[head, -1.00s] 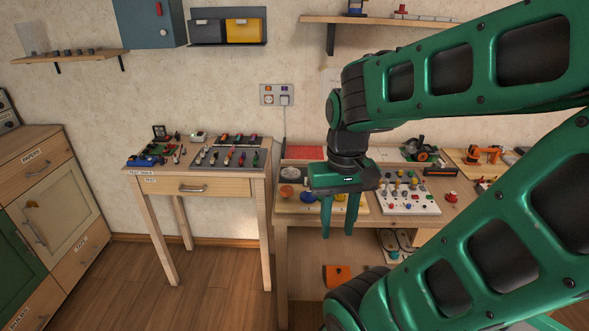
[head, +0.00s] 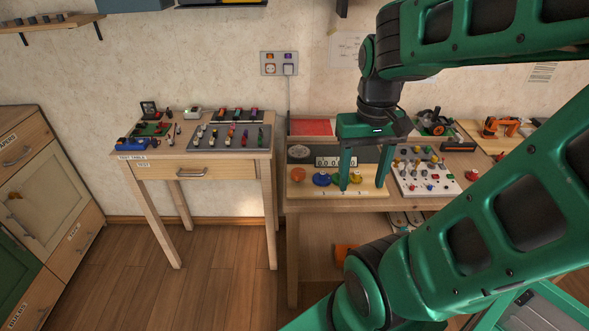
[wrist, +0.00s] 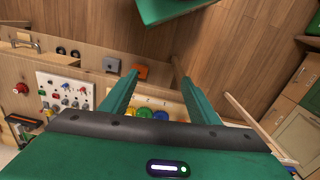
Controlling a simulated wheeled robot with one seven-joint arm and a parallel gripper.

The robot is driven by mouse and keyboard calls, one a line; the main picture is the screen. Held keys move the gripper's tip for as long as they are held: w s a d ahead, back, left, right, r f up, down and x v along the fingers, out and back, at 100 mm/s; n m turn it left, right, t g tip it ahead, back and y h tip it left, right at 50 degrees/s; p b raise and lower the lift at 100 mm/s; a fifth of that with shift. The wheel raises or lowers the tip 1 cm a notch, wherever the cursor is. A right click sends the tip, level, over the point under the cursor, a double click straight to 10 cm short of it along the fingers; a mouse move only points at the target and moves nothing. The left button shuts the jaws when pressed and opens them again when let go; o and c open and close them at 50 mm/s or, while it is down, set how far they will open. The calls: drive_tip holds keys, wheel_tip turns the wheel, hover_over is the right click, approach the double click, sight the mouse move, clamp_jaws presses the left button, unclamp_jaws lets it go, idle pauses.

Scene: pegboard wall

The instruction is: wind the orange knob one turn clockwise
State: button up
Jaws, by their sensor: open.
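The orange knob (head: 297,174) is at the left end of a light wooden board (head: 312,189) on the right-hand table. A blue knob (head: 321,179) and yellow-green knobs (head: 355,178) sit to its right on the same board. My gripper (head: 364,186) is open and empty, its fingers pointing down in front of the board's right part, to the right of the orange knob. I cannot make out the orange knob there.
A white panel of small knobs (head: 428,176) lies right of the board. A separate test table (head: 205,170) with small parts stands to the left. An orange bin (wrist: 140,71) is below the worktable. Open floor lies between table and cabinet.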

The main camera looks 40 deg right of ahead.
drive_tip(key=w+d+n, duration=0.2)
drive_tip(key=w+n, duration=0.1)
drive_tip(key=w, duration=1.1)
drive_tip(key=n, duration=0.2)
approach(298, 172)
wheel_tip(298, 172, down, 8)
drive_tip(key=shift+d+f, duration=0.15)
drive_tip(key=shift+c, duration=0.5)
drive_tip(key=c, duration=0.9)
drive_tip(key=shift+a, duration=0.25)
drive_tip(key=shift+c, duration=0.2)
drive_tip(key=shift+d, duration=0.15)
